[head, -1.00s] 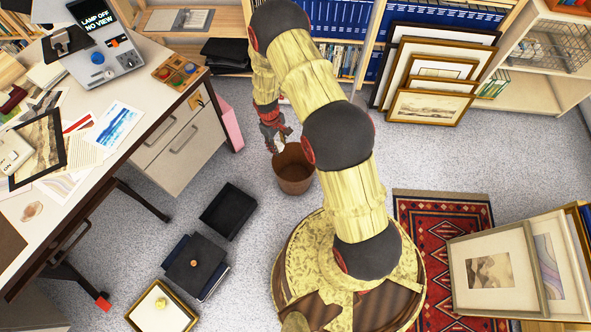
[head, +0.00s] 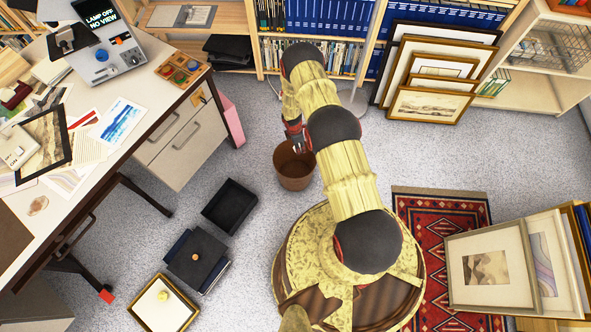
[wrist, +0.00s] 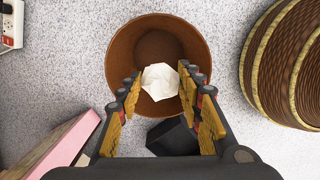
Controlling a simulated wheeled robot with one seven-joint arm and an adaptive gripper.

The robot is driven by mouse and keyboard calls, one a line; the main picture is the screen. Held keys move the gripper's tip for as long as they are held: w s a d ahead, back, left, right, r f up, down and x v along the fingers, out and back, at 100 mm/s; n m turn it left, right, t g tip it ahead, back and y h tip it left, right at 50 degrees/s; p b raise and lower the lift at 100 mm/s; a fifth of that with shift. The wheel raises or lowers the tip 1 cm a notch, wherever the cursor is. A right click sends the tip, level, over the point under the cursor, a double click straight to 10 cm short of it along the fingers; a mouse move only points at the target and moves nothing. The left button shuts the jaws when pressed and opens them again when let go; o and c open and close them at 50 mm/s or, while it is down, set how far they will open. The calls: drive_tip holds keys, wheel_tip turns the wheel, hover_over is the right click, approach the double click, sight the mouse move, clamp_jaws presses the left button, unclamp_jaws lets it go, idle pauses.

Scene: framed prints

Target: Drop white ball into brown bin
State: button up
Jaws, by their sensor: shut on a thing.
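The brown bin (head: 294,180) stands on the floor in front of my base, open side up. In the wrist view the bin (wrist: 120,50) lies right below my gripper. The white ball (wrist: 160,82), pale and faceted, sits between the fingers of my gripper (wrist: 160,95), which is shut on it. The ball appears over the bin's opening, and the bin's floor shows dark behind it. In the head view my gripper (head: 299,142) is at the bin's far edge, and the ball is mostly hidden there.
A pink box (head: 232,124) stands beside the desk drawers (head: 182,140), left of the bin. An open black tray (head: 230,206) and a dark stack (head: 196,260) lie on the floor at lower left. Framed prints (head: 430,110) lean at the back right.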

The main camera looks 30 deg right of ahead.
drive_tip(key=shift+f+b, duration=1.45)
drive_tip(key=shift+f, duration=1.35)
drive_tip(key=o, duration=0.7)
drive_tip(key=shift+o, duration=0.6)
drive_tip(key=shift+r, duration=0.15)
drive_tip(key=r, duration=0.4)
drive_tip(key=a+r, duration=0.1)
drive_tip(key=r, duration=0.6)
drive_tip(key=shift+w+a+r, duration=0.15)
drive_tip(key=shift+a+r, duration=0.05)
drive_tip(key=shift+r, duration=0.1)
